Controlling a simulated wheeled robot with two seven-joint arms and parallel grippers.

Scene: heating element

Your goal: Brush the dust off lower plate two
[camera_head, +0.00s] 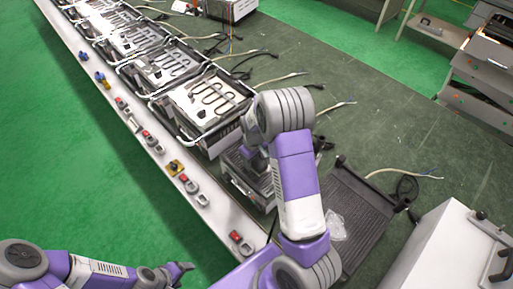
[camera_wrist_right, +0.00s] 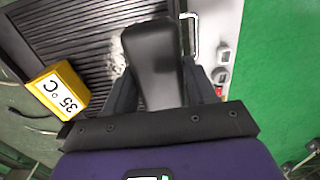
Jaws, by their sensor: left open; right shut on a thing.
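My right gripper (camera_wrist_right: 160,88) is shut on a black brush-like tool (camera_wrist_right: 153,50), whose far end lies over a dark ribbed plate (camera_wrist_right: 75,35) in the right wrist view. A pale, dusty-looking patch (camera_wrist_right: 117,58) shows beside the tool; its bristles are hidden. In the head view my right arm covers much of the middle, and its gripper is mostly hidden. A dark ribbed plate (camera_head: 362,205) lies right of that arm, with a pale patch (camera_head: 335,226) at its left edge. Plate numbers are not readable. My left gripper (camera_head: 180,270) is open and empty at lower left, away from the plates.
A yellow display (camera_wrist_right: 58,90) reading 35 °C sits by the plate. A row of heater units (camera_head: 208,100) runs to the upper left, with loose cables behind. Red switches (camera_head: 236,236) line the front ledge. A white cabinet (camera_head: 440,250) stands at lower right.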

